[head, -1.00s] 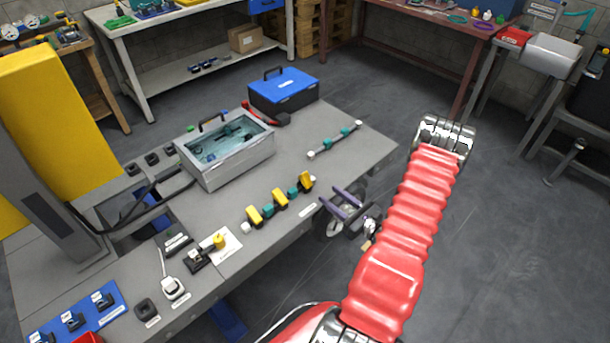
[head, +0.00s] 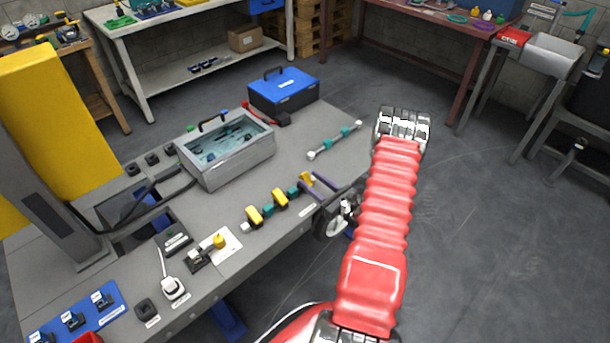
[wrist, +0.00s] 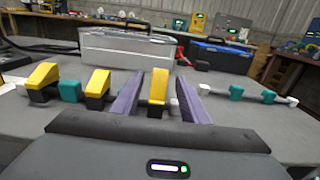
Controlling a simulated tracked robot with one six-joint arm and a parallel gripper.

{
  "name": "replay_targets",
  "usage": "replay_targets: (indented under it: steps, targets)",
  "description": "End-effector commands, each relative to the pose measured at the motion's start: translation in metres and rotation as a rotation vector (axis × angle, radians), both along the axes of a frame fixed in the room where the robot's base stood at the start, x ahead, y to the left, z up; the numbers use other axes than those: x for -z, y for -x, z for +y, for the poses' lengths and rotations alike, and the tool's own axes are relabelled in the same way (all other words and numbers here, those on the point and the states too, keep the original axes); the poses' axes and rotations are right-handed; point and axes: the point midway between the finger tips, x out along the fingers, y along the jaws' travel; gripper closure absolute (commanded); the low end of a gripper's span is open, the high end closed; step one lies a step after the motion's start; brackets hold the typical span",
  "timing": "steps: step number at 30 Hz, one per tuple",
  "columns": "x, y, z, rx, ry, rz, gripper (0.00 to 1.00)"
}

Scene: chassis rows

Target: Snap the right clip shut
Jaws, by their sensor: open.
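A row of three yellow clips with teal blocks between them stands near the front edge of the grey bench. The right clip (head: 306,179) is tilted up on its dark base; in the wrist view the right clip (wrist: 158,88) stands between the two purple fingers. The middle clip (head: 280,196) and left clip (head: 254,215) also slope upward. My gripper (head: 322,186) is open, its fingers either side of the right clip; I cannot tell whether they touch it. In the wrist view my gripper (wrist: 158,97) holds nothing visibly.
A clear-lidded grey case (head: 228,158) and a blue toolbox (head: 284,90) stand behind the row. A rod with teal blocks (head: 334,140) lies to the right. Small parts and a yellow-topped fixture (head: 218,241) are to the left.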

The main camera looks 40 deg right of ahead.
Motion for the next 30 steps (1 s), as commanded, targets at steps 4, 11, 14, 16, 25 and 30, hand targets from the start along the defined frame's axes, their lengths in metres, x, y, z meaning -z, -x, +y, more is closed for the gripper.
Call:
replay_targets:
  steps: [4, 11, 14, 16, 25, 30]
  targets:
    - [0.0, -0.023, 0.002, -0.003, 0.002, 0.0, 0.59]
    - [0.0, -0.043, 0.002, 0.0, 0.0, 0.0, 0.59]
    - [0.0, -0.045, 0.001, 0.0, 0.0, 0.0, 0.59]
    - [0.0, -0.045, 0.001, 0.001, 0.0, 0.0, 0.59]
    - [0.0, -0.045, 0.001, 0.001, 0.0, 0.0, 0.7]
    - [0.0, -0.044, 0.001, 0.001, 0.0, 0.0, 0.82]
